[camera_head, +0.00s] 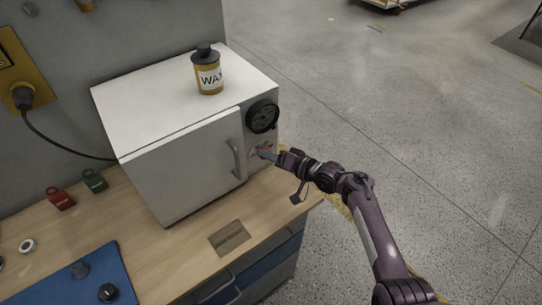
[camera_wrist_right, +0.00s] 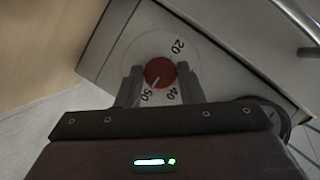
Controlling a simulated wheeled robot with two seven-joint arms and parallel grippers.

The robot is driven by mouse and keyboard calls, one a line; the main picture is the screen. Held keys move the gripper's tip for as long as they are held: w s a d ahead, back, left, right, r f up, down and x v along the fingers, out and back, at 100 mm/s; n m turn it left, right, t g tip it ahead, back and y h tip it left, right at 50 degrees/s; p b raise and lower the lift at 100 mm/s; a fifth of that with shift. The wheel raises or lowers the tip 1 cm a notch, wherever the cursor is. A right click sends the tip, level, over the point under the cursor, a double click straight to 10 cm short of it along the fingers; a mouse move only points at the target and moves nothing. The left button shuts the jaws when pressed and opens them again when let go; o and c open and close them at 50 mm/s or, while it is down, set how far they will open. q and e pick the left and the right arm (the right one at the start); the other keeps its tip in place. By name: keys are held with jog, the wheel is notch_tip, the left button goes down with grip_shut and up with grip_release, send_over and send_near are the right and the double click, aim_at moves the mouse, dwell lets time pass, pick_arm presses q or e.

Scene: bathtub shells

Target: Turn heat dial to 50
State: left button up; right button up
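The heat dial (camera_wrist_right: 159,71) is a round red knob with a white pointer line, on a pale face printed with 20, 40 and 50. In the right wrist view the pointer is directed down and slightly left, close to the 50. My right gripper (camera_wrist_right: 159,82) has one finger on each side of the knob, and both appear to touch it. In the head view the right gripper (camera_head: 267,154) is at the front panel of the white oven (camera_head: 180,165), below a black round dial (camera_head: 262,116), and largely covers the heat dial. My left gripper is not in view.
A yellow wax can (camera_head: 208,78) stands on the oven. The oven's door handle (camera_head: 237,160) is just left of my right gripper. Red and green items (camera_head: 95,181) and a blue mat (camera_head: 75,285) are on the wooden bench (camera_head: 160,245). Open floor lies to the right.

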jog(key=o, duration=0.4)
jog(key=shift+c, duration=0.2)
jog(key=b+v, duration=0.1)
jog(key=v, duration=0.6)
jog(key=shift+s+d, duration=0.25)
jog(key=shift+d, duration=0.05)
